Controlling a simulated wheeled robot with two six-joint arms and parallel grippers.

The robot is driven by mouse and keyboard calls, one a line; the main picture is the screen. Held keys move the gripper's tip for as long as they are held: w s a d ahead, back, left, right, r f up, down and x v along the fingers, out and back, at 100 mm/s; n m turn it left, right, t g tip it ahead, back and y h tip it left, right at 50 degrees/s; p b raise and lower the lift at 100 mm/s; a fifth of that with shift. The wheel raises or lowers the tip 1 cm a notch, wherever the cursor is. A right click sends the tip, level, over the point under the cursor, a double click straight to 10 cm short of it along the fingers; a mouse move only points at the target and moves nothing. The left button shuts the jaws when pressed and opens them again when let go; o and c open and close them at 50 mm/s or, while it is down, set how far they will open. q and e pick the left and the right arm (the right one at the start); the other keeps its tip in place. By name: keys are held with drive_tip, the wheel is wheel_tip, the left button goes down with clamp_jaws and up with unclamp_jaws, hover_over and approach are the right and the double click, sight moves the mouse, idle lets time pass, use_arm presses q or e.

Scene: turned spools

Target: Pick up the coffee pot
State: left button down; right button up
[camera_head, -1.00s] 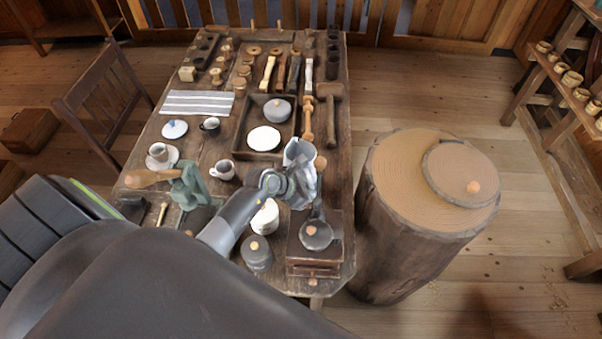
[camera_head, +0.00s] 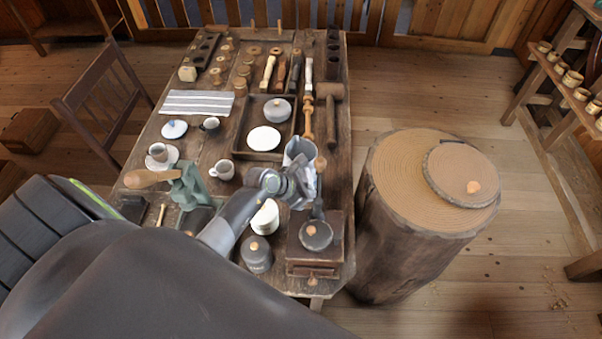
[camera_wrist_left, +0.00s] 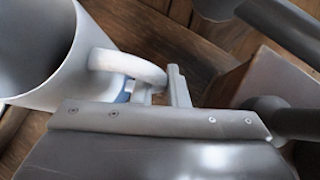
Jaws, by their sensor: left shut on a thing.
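The coffee pot (camera_head: 299,150) is a pale grey-white open vessel near the right side of the table, partly hidden behind my left gripper (camera_head: 300,185). In the left wrist view the pot (camera_wrist_left: 75,75) fills the upper left, with its open mouth showing and its curved handle (camera_wrist_left: 125,64) reaching toward the fingers. My left gripper (camera_wrist_left: 162,90) is shut on the handle. The pot's base is hidden, so I cannot tell whether it touches the table. My right gripper is not in view.
A wooden box grinder (camera_head: 315,240) stands close at the front right, with a grey lidded jar (camera_head: 257,252) and a white container (camera_head: 265,217) beside it. A tray (camera_head: 240,130) holds a plate and a pot. A tree stump (camera_head: 400,240) stands right of the table.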

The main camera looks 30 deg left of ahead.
use_arm(q)
drive_tip(key=shift+w+r, duration=0.1)
drive_tip(key=shift+r, duration=0.1)
drive_tip(key=shift+w+r, duration=0.1)
drive_tip(key=shift+r, duration=0.05)
